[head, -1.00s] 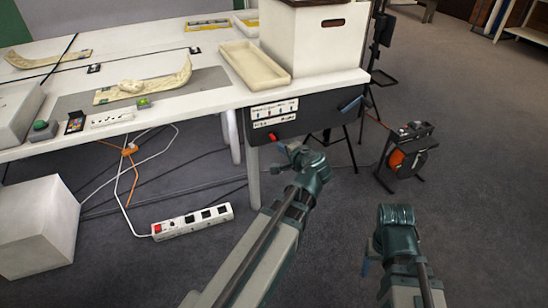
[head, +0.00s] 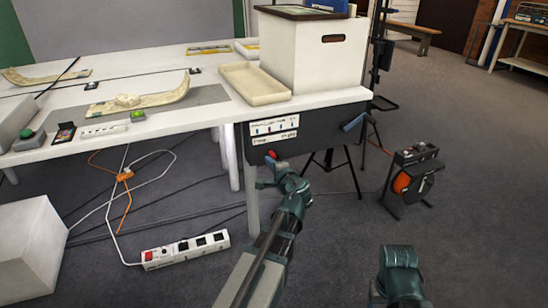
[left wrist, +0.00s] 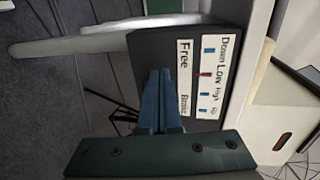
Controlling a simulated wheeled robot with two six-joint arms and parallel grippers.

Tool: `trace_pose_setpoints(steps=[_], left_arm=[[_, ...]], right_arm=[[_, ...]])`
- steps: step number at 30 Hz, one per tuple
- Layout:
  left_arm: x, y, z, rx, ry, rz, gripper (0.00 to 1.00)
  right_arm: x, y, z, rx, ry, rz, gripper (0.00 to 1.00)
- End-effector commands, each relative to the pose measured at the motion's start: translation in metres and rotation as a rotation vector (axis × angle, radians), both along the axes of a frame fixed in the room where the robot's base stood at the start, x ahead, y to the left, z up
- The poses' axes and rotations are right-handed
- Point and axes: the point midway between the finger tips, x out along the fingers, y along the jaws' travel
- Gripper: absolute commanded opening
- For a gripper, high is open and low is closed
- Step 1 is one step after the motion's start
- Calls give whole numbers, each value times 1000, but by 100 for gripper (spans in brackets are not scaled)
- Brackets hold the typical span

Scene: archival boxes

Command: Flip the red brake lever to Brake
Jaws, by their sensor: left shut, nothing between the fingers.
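The red brake lever (head: 271,154) shows as a small red piece on a dark control box (head: 320,131) under the table's front edge.
A white table (head: 215,113) carries a tray (head: 254,84) and a large white box (head: 310,55). A table leg (head: 251,205) stands left of my left gripper. A cable reel (head: 410,180) stands on the floor at right. A power strip (head: 185,250) lies at left.

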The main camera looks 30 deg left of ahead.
Motion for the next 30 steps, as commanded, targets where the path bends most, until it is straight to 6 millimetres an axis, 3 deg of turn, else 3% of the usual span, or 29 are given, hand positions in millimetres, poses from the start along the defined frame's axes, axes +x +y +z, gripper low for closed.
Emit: trace_pose_setpoints(steps=[6, 15, 30], left_arm=[[21, 23, -8, -1, 1, 1, 0], [35, 40, -12, -1, 1, 0, 0], [46, 36, -12, -1, 0, -1, 0]], right_arm=[[0, 0, -7, 0, 0, -2, 68], [0, 0, -11, 0, 0, -3, 68], [0, 0, -12, 0, 0, -3, 68]])
